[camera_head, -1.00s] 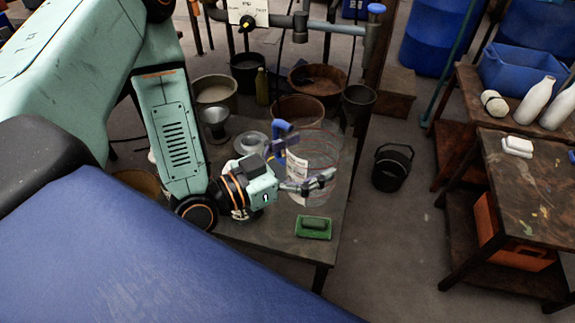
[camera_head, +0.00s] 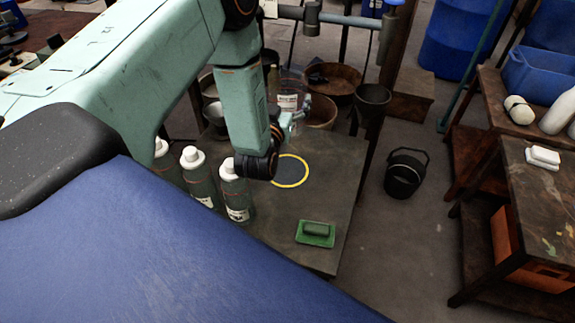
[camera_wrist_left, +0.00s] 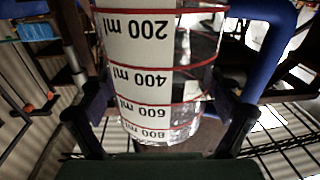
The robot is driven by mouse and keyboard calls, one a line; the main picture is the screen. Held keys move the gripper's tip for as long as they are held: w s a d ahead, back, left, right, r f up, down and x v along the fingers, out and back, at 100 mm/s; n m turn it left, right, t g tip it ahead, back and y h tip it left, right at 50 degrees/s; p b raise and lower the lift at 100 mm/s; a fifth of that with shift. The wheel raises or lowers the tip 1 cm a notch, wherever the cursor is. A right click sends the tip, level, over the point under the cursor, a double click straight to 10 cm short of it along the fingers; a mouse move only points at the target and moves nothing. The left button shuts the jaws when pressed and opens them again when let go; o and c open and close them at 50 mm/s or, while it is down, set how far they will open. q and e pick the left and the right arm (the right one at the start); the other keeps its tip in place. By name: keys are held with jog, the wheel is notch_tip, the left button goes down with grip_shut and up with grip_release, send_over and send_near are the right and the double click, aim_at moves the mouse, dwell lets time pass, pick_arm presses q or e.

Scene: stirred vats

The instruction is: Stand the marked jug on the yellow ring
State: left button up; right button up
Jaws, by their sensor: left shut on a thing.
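The marked jug (camera_wrist_left: 155,75) is clear, with red lines, a white ml scale and a blue handle (camera_wrist_left: 268,50). In the left wrist view my left gripper (camera_wrist_left: 165,120) has a finger on each side of it and is shut on it. In the head view my left gripper (camera_head: 292,120) is partly hidden by its own arm; the jug's pale label (camera_head: 287,101) shows just beyond it. The yellow ring (camera_head: 304,180) lies bare on the dark table, nearer than the jug; my arm covers its left edge. Whether the jug's base touches anything is hidden. My right gripper is not in view.
White-capped bottles (camera_head: 235,195) stand left of the ring. A green block in a green dish (camera_head: 315,233) lies at the near right. Brown tubs (camera_head: 335,80) and a dark pot (camera_head: 368,98) are behind. A black bucket (camera_head: 404,175) stands on the floor to the right.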

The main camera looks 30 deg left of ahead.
pick_arm(q)
notch_tip(320, 180, down, 17)
jog(key=b, duration=0.7)
jog(key=shift+f, duration=0.2)
jog(key=o, duration=1)
jog(key=shift+f, duration=0.15)
